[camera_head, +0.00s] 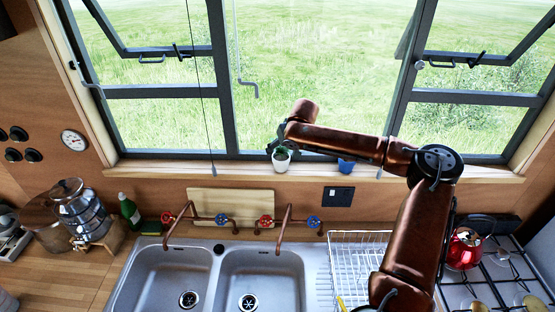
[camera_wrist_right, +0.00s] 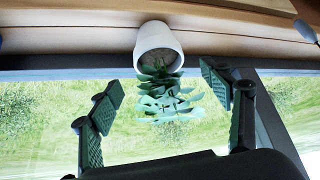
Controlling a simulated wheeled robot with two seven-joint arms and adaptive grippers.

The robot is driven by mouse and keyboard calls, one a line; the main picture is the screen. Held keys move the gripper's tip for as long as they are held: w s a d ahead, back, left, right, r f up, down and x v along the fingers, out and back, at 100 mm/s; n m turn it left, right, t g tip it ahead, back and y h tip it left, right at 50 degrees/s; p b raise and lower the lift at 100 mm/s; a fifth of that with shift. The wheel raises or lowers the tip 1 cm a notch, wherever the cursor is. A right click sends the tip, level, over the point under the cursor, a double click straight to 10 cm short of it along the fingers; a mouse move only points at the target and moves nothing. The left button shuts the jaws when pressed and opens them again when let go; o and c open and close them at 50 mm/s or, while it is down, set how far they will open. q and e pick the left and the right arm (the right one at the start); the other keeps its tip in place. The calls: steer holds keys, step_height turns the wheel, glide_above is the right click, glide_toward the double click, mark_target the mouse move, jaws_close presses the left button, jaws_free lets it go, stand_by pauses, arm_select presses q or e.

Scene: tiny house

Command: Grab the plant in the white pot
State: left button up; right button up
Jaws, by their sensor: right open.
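The plant in the white pot stands on the window sill in the head view; its white pot (camera_head: 281,165) shows below the green leaves (camera_head: 283,152). In the right wrist view, which is upside down, the pot (camera_wrist_right: 158,40) is at the top centre with the leaves (camera_wrist_right: 165,88) hanging below it. My right gripper (camera_head: 282,140) is at the plant, above the pot, partly hidden by its own arm. In the right wrist view its fingers (camera_wrist_right: 161,80) are spread wide, one on each side of the leaves, with visible gaps. My left gripper is not in view.
A small blue pot (camera_head: 346,166) stands on the sill (camera_head: 225,170) to the right. Window frames rise behind the sill. Below are red and blue taps (camera_head: 266,221), a double sink (camera_head: 262,262), a wire rack (camera_head: 355,255) and a red kettle (camera_head: 464,248) on the stove.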

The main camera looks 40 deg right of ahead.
mark_target(282, 153)
steer(key=shift+w+d+f+p, duration=0.15)
steer(key=shift+f+p, duration=0.2)
steer(key=shift+f, duration=0.3)
steer(key=x, duration=0.3)
steer(key=shift+w+p, duration=0.25)
steer(key=shift+p, duration=0.05)
steer(key=shift+f, duration=0.4)
steer(key=shift+w, duration=0.15)
steer(key=shift+c, duration=1.3)
steer(key=c, duration=1)
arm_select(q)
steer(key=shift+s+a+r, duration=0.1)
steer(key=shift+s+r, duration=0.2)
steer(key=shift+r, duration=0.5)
arm_select(e)
steer(key=shift+c, duration=0.3)
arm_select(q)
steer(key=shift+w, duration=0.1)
